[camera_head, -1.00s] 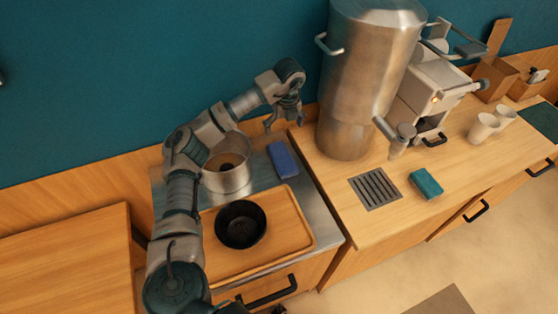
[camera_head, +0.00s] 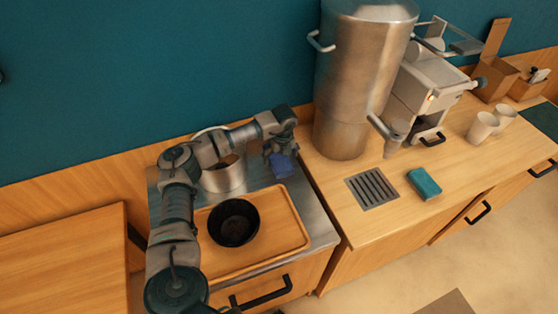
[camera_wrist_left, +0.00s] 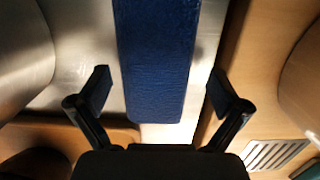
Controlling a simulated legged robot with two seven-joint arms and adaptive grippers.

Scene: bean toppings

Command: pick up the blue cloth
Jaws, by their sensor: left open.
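The blue cloth (camera_head: 282,166) is a folded dark blue block on the steel counter, partly hidden by my left gripper in the head view. In the left wrist view the blue cloth (camera_wrist_left: 156,60) lies lengthwise in the middle. My left gripper (camera_head: 279,152) is right above it, pointing down. In the left wrist view the left gripper (camera_wrist_left: 160,88) is open, with one finger on each side of the cloth and a gap to both. My right gripper is not clearly seen.
A metal pot (camera_head: 222,178) stands left of the cloth. A black bowl (camera_head: 233,223) sits on a wooden tray (camera_head: 288,240) in front. A tall steel boiler (camera_head: 352,90) rises close on the right. A teal sponge (camera_head: 424,184) and a drain grate (camera_head: 371,188) lie farther right.

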